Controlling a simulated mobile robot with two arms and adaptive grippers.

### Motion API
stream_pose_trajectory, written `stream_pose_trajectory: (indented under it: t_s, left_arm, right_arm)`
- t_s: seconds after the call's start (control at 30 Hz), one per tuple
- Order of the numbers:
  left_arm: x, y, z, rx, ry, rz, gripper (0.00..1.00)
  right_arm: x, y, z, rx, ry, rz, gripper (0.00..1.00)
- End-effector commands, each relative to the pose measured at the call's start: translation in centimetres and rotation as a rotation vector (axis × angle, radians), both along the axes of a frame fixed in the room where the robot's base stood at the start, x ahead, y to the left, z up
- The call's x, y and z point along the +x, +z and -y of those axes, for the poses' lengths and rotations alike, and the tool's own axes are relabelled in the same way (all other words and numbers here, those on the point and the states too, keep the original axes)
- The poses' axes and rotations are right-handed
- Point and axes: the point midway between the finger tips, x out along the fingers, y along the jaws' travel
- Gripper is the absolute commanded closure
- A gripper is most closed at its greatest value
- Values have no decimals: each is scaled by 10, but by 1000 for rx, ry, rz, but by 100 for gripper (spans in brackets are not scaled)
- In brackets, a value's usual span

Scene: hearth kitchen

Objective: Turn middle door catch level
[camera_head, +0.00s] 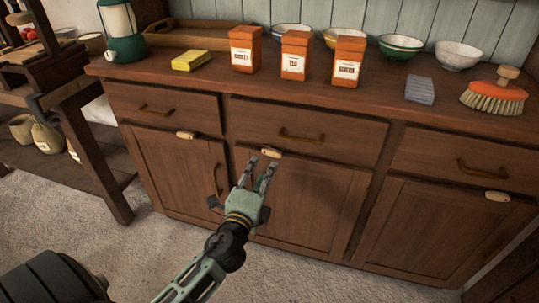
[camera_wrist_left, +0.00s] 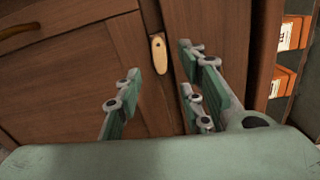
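The middle door catch (camera_head: 271,153) is a small cream tab at the top edge of the middle cabinet door (camera_head: 315,205), just below the middle drawer. It lies about along the door's top edge, roughly level. In the left wrist view the catch (camera_wrist_left: 159,54) shows between the fingers, beyond their tips, with the picture turned sideways. My left gripper (camera_head: 263,162) is open and empty in front of the door, just below the catch. Whether a finger touches the catch cannot be told. My right gripper is not in view.
Similar catches sit above the left door (camera_head: 185,135) and right door (camera_head: 497,197). Bar handles (camera_head: 302,136) stick out from the drawers. Tins (camera_head: 294,56), bowls, a sponge and a brush (camera_head: 494,97) stand on the counter. The floor in front is clear.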

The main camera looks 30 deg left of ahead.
Motion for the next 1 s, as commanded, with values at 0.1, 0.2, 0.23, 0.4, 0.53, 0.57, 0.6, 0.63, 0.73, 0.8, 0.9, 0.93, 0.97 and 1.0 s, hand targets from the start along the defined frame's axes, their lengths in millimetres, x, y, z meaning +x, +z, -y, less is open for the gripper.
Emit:
stream_pose_trajectory:
  t_s: [0.1,0.2,0.23,0.4,0.53,0.57,0.6,0.63,0.73,0.8,0.9,0.93,0.97,1.0]
  left_arm:
    - [13,0,-3,6,1,1,64]
    - [29,1,-7,7,1,3,64]
    - [33,0,-8,6,0,2,64]
    - [57,0,-13,3,-1,1,64]
    - [69,0,-16,1,-1,1,64]
    - [70,0,-17,1,-1,1,64]
    - [72,-1,-17,1,-1,0,64]
    - [73,-1,-17,1,-1,0,64]
    - [74,-1,-17,0,-2,0,64]
    - [74,-1,-17,0,-2,0,64]
    - [73,-1,-17,0,-2,0,65]
    - [73,-1,-17,0,-2,0,68]
    - [73,-1,-17,0,-2,0,70]
    - [73,-1,-17,0,-2,0,74]
  right_arm:
    - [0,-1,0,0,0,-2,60]
    - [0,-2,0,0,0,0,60]
    - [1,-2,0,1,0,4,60]
    - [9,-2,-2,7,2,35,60]
    - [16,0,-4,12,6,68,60]
    - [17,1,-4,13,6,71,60]
    - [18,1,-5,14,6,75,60]
    - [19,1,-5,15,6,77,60]
    - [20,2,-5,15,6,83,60]
    - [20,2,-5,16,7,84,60]
    - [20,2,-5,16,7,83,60]
    - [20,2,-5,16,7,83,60]
    - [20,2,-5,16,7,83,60]
    - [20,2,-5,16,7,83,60]
